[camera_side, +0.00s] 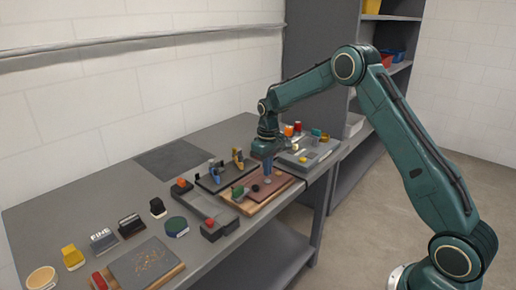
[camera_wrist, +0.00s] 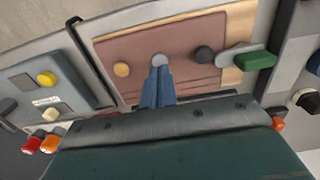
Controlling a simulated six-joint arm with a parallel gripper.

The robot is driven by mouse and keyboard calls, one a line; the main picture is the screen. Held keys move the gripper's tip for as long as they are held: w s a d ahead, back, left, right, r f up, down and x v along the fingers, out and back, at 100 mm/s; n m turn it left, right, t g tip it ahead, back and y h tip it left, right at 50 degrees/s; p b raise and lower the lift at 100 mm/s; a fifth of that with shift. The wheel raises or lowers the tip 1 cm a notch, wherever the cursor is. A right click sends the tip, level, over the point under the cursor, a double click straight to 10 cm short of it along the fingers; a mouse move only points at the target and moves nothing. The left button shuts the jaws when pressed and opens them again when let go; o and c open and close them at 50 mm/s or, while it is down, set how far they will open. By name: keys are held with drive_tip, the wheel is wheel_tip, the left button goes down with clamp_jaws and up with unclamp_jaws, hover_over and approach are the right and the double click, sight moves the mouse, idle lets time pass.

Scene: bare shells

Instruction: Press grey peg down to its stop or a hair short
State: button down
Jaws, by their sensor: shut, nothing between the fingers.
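The grey peg (camera_wrist: 159,59) shows as a round grey top on the brown board (camera_wrist: 180,30), between a tan peg (camera_wrist: 121,69) and a dark peg (camera_wrist: 204,53). My gripper (camera_wrist: 158,72) is shut and empty, its blue fingers together. In the wrist view the fingertips overlap the near edge of the grey peg; I cannot tell whether they touch it. In the side view my gripper (camera_side: 267,174) points down over the board (camera_side: 283,190), with the grey peg (camera_side: 268,181) just below its tips. How far the peg stands up is too small to tell.
A green part (camera_wrist: 254,61) lies at the board's right end. A grey panel with coloured knobs (camera_side: 310,150) stands behind the board. More blocks line the bench's left side; a dark mat (camera_side: 177,158) is bare.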

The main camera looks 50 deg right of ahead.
sight(267, 180)
drive_tip(key=shift+r, duration=2.45)
drive_tip(key=s+a+r+t, duration=0.1)
drive_tip(key=s+a+r, duration=0.3)
drive_tip(key=s+r, duration=0.4)
drive_tip(key=s+a+r+t, duration=0.2)
drive_tip(key=s+a+r, duration=0.3)
drive_tip(key=s+r, duration=0.25)
drive_tip(key=s+a+t, duration=0.1)
drive_tip(key=s+a, duration=0.1)
drive_tip(key=s, duration=0.7)
drive_tip(key=s+a+t, duration=0.1)
drive_tip(key=s+a, duration=0.1)
drive_tip(key=s, duration=0.8)
drive_tip(key=shift+a+t, duration=0.25)
drive_tip(key=shift+t, duration=0.05)
